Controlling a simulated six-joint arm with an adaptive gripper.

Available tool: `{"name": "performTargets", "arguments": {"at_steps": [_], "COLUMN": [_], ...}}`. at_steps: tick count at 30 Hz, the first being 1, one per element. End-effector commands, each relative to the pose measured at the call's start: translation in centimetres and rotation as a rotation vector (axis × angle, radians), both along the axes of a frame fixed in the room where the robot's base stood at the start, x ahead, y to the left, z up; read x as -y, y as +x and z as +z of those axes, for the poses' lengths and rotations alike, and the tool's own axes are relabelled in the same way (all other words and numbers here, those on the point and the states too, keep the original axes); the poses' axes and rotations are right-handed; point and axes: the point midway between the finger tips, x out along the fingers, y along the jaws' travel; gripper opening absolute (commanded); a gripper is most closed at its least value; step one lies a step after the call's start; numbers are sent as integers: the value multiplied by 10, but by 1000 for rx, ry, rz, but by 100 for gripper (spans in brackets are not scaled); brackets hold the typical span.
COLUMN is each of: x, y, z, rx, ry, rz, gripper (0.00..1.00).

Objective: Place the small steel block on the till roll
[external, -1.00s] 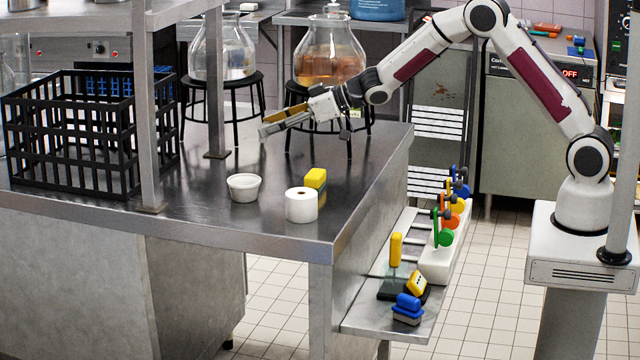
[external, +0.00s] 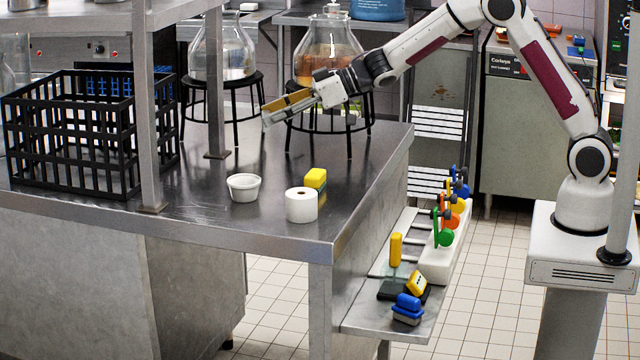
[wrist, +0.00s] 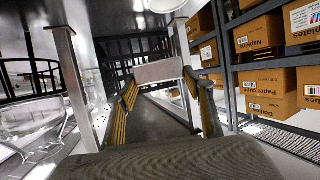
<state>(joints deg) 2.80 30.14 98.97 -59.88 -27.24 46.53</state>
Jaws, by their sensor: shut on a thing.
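The till roll (external: 301,207) is a white upright cylinder with a small hole in its top, standing near the front right corner of the steel table. My gripper (external: 282,110) is above the back part of the table, behind and a little left of the roll, clearly apart from it. It is shut on the small steel block (wrist: 158,71), a pale grey piece spanning the two fingertips in the wrist view. In the external view the block is small and hard to tell from the fingertips.
A white ramekin (external: 244,188) stands left of the roll, and a yellow sponge (external: 316,179) sits close behind it. A black crate (external: 85,140) fills the table's left. Steel posts (external: 147,110) rise from the table. Cardboard boxes (wrist: 273,40) sit on a shelf in the wrist view.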

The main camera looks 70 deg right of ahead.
Motion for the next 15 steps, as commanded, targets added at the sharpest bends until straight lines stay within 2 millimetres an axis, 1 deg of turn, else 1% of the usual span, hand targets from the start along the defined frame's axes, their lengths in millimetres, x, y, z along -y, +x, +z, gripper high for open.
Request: {"name": "performTargets", "arguments": {"at_steps": [1, 3, 9, 12, 15], "x": [-14, -31, -77, -93, -102], "y": [-10, -23, -69, -91, -106], "z": [8, 14, 20, 17, 11], "rx": [5, 4, 1, 0, 0], "ry": [0, 0, 1, 1, 2], "rz": [37, 86, 237, 300, 345], "gripper": [19, 19, 19, 19, 19]}}
